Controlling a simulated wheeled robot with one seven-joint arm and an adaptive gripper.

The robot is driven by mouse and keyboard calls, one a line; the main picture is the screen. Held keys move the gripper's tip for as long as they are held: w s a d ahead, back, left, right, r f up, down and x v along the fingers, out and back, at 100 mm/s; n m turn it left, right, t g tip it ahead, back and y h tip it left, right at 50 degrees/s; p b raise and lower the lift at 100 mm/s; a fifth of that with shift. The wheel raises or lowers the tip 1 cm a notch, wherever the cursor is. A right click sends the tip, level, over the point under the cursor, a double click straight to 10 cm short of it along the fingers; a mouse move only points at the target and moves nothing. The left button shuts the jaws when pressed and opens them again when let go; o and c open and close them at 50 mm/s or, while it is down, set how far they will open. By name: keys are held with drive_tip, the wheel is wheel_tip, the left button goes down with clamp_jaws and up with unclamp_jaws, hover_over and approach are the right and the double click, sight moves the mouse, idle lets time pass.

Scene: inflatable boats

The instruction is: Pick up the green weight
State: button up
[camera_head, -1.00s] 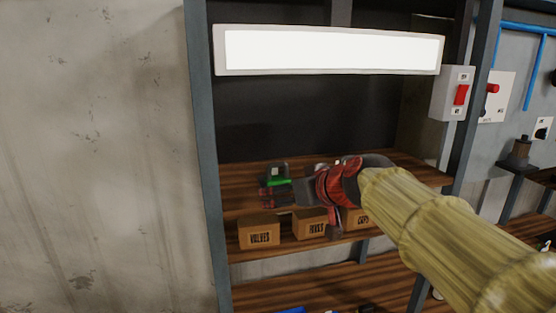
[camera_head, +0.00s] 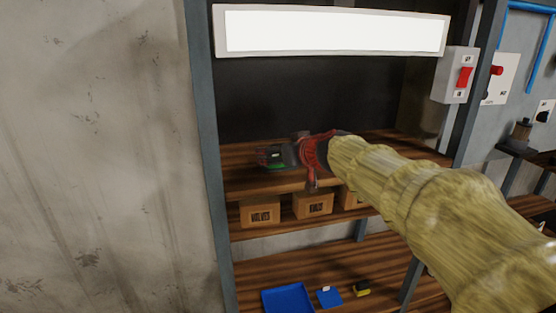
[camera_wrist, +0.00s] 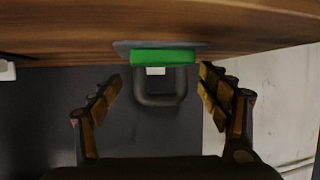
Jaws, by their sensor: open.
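The green weight (camera_wrist: 165,57) shows in the wrist view as a green band with a dark grey ring handle below it in the picture. It is on the wooden shelf (camera_wrist: 60,30). My gripper (camera_wrist: 158,88) is open, with one finger on either side of the handle and the green band just ahead. I see no finger closed on it. In the head view my gripper (camera_head: 266,156) is at the upper wooden shelf, and only a small green part of the weight (camera_head: 277,165) shows by it; the rest is hidden behind my gripper.
Several cardboard boxes (camera_head: 313,205) stand on the shelf below. A blue tray (camera_head: 287,299) and small items lie on the lowest shelf. A grey post (camera_head: 204,150) edges the rack at left. A white light panel (camera_head: 335,32) hangs above. A white object (camera_wrist: 7,70) shows at the wrist view's left edge.

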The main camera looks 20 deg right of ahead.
drive_tip(key=shift+s, duration=0.1)
drive_tip(key=shift+c, duration=0.7)
drive_tip(key=shift+c, duration=1.2)
drive_tip(key=c, duration=1.4)
